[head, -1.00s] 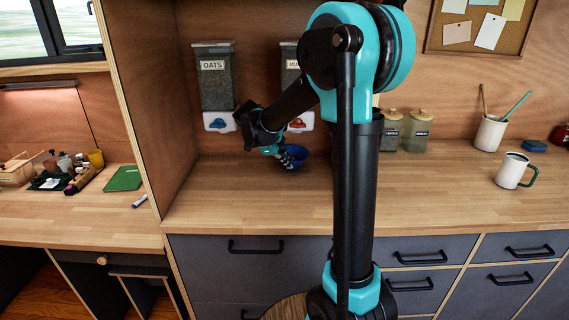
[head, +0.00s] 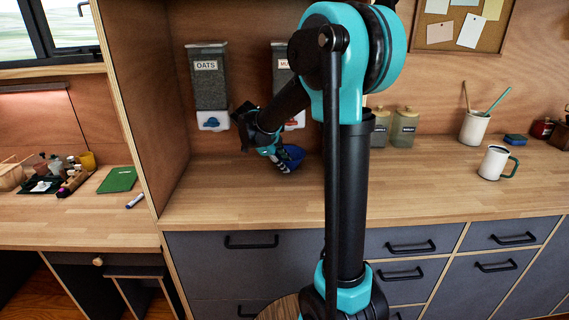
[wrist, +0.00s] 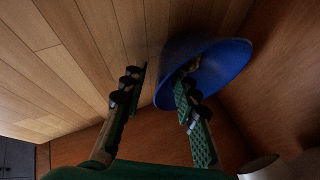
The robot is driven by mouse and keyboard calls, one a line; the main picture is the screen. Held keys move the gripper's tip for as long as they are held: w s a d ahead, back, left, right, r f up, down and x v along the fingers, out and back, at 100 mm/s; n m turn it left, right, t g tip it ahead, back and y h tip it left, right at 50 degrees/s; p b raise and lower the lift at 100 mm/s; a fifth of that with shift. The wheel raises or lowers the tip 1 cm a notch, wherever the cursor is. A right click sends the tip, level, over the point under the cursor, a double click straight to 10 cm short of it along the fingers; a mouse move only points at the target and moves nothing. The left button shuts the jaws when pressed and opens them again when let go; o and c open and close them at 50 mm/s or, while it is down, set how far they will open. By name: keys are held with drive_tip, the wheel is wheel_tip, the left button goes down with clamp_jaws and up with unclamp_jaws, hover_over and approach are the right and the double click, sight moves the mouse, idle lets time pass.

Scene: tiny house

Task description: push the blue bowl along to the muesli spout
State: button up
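The blue bowl (head: 293,155) is on the wooden counter below the muesli dispenser, partly hidden by my gripper (head: 281,162). It looks tilted in the head view. In the wrist view, the blue bowl (wrist: 225,65) shows its rim and inside. My gripper (wrist: 159,80) is open there, with one finger across the bowl's opening and the other outside its wall at the left. I cannot tell whether either finger touches it. The muesli dispenser (head: 281,65) is on the back wall, its label partly covered by my arm. Its muesli spout (head: 297,120) with a red part shows just above the bowl.
The oats dispenser (head: 208,85) with a blue spout hangs to the left, near the wooden side wall. Jars (head: 404,128) stand to the right at the back, and a white mug (head: 493,163) stands further right. The counter's front (head: 240,205) is clear.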

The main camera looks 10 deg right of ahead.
drive_tip(key=v, duration=1.2)
